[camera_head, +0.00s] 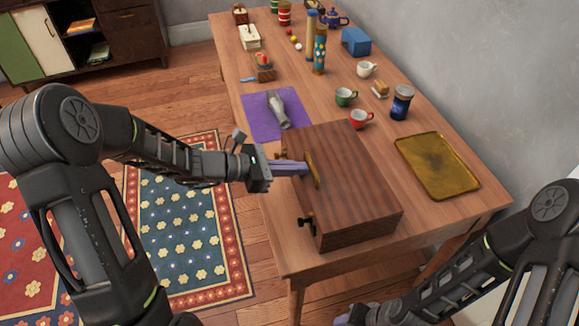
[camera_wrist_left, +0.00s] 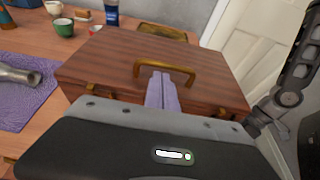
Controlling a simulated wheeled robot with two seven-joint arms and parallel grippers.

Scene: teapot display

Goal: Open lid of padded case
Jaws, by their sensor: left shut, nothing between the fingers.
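The padded case (camera_head: 345,185) is a dark striped wooden box, closed, near the front of the table. It also fills the middle of the left wrist view (camera_wrist_left: 110,62). A brass handle (camera_head: 313,170) stands at its left edge and arches up in the left wrist view (camera_wrist_left: 178,66). A latch (camera_head: 305,222) shows on the near front side. My left gripper (camera_head: 304,168) is shut and empty, its lilac fingers against or just by the handle; in the left wrist view the fingertips (camera_wrist_left: 161,78) overlap the handle opening. Contact is unclear. My right gripper (camera_head: 343,320) is barely visible at the bottom edge.
A grey vase (camera_head: 278,108) lies on a purple cloth (camera_head: 258,125) behind the case. A red cup (camera_head: 360,119) and green cup (camera_head: 345,96) stand close to its far side. A brass tray (camera_head: 437,165) lies to the right. The wall borders the table's right side.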

